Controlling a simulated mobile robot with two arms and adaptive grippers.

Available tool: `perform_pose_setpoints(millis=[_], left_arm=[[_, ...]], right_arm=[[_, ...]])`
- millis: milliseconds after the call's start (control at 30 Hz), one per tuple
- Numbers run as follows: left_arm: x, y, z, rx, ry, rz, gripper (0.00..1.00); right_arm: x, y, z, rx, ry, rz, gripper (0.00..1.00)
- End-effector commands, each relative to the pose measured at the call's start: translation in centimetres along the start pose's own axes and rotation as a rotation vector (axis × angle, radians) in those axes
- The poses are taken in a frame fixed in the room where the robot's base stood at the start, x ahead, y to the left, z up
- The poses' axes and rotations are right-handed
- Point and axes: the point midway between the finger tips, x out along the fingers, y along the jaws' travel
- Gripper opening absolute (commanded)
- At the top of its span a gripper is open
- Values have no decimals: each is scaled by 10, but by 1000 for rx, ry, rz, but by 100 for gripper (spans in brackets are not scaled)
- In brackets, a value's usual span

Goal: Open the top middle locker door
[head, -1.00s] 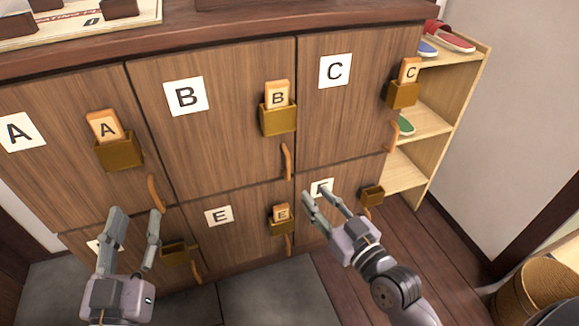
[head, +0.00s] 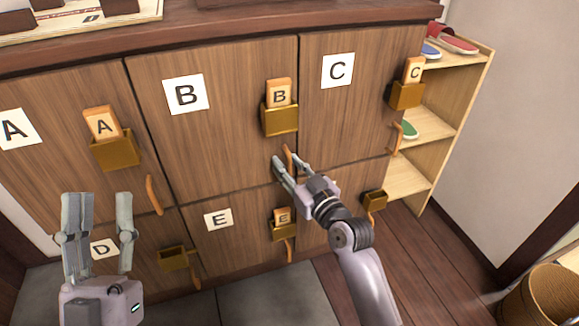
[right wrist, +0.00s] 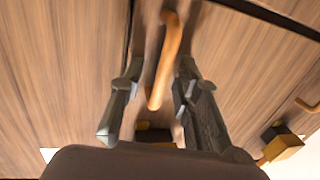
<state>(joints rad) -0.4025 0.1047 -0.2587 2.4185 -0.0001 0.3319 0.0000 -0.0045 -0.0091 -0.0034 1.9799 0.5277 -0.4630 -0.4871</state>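The top middle locker door (head: 212,132) carries a white B label and is closed. Its brass holder (head: 280,119) has a wooden B tag in it. The door's curved wooden handle (head: 287,155) is at its lower right; it also shows in the right wrist view (right wrist: 165,62). My right gripper (head: 289,164) is open at this handle. In the right wrist view the handle stands between its two fingers (right wrist: 150,95), with gaps on both sides. My left gripper (head: 97,198) is open and empty, in front of the D locker at the lower left.
Locker doors A (head: 60,150) and C (head: 345,125) flank door B, with E (head: 240,240) below. A shoe shelf (head: 447,120) stands to the right. A wicker basket (head: 545,298) is at the lower right. Floor between lockers and basket is clear.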

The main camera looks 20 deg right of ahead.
Motion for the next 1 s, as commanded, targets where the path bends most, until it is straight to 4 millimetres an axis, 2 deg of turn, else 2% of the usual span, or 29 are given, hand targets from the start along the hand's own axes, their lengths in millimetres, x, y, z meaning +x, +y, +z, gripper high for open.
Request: perform_pose_setpoints(millis=[67, 500, 1000], left_arm=[[0, 0, 0, 0, -1, 0, 40], [0, 0, 0, 1, -1, 0, 40], [0, 0, 0, 1, -2, 0, 40]], right_arm=[[0, 0, 0, 0, 0, 0, 30], [0, 0, 0, 0, 0, 0, 0], [0, 0, 0, 0, 0, 0, 0]])
